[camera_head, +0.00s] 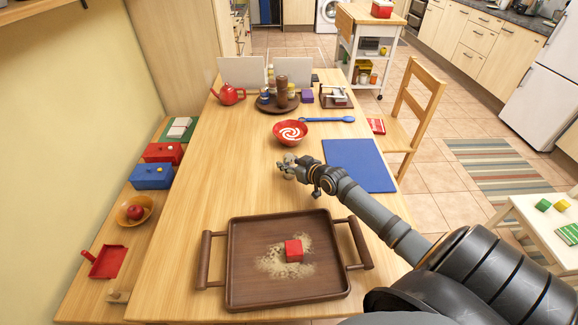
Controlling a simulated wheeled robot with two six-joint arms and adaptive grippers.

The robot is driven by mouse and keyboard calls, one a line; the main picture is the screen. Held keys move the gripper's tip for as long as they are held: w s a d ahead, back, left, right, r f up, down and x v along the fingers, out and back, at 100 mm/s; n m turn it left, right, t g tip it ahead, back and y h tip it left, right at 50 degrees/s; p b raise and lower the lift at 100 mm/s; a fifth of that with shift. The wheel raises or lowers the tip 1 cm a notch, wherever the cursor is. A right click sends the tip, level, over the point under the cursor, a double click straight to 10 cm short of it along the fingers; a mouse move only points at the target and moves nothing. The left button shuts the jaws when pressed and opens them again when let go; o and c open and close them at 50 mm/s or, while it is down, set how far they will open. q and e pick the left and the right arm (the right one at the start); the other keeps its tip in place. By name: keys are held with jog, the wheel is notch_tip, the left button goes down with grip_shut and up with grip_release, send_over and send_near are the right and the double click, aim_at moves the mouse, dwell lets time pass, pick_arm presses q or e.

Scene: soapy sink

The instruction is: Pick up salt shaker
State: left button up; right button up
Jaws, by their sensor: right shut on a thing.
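My right gripper (288,172) is above the middle of the wooden table, just in front of the red bowl and left of the blue mat. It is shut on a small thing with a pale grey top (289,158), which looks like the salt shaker. The fingers hide most of it, so its shape and tilt are hard to tell. My left gripper is not in view.
A red bowl (290,132) with a white swirl is just beyond the gripper. A turntable (277,106) with a brown mill and jars stands behind. A blue mat (358,165) lies right. A brown tray (236,275) with a red block and crumbs is in front.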

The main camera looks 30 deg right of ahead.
aim_at(288, 155)
jog(key=shift+r, duration=0.15)
jog(key=shift+r, duration=0.4)
notch_tip(288, 155, up, 3)
jog(key=shift+f+p, duration=0.1)
jog(key=shift+p, duration=0.4)
jog(key=s+a+r+p, duration=0.4)
jog(key=s+r+p, duration=0.5)
jog(key=s+p, duration=0.4)
jog(key=shift+s+a+p, duration=0.15)
jog(key=shift+a+p, duration=0.05)
jog(key=shift+p, duration=0.35)
